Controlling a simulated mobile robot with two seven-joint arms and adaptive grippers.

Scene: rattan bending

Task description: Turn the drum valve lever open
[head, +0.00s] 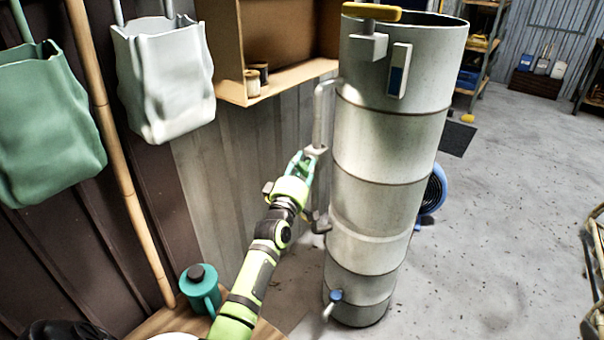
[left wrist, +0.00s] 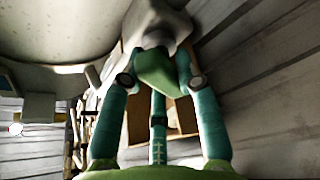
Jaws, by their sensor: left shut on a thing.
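A tall light-grey drum (head: 385,150) stands upright on the floor, right of my left arm. A thin grey pipe (head: 320,112) runs down its left side, with a grey blocky piece (head: 316,150) on it that looks like the valve lever. My left gripper (head: 308,164) is shut on this grey piece, which also shows in the left wrist view (left wrist: 158,18) between the teal fingers (left wrist: 157,70). The fingers hide part of it, and I cannot tell its turn angle. A small tap with a blue top (head: 336,296) sits low on the drum. My right gripper is out of view.
A yellow bar handle (head: 372,12) sits at the drum's top rim. A wooden shelf box (head: 275,50) with spools hangs behind. A teal can (head: 201,288) stands on a wooden top at lower left. Open concrete floor (head: 510,210) lies to the right.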

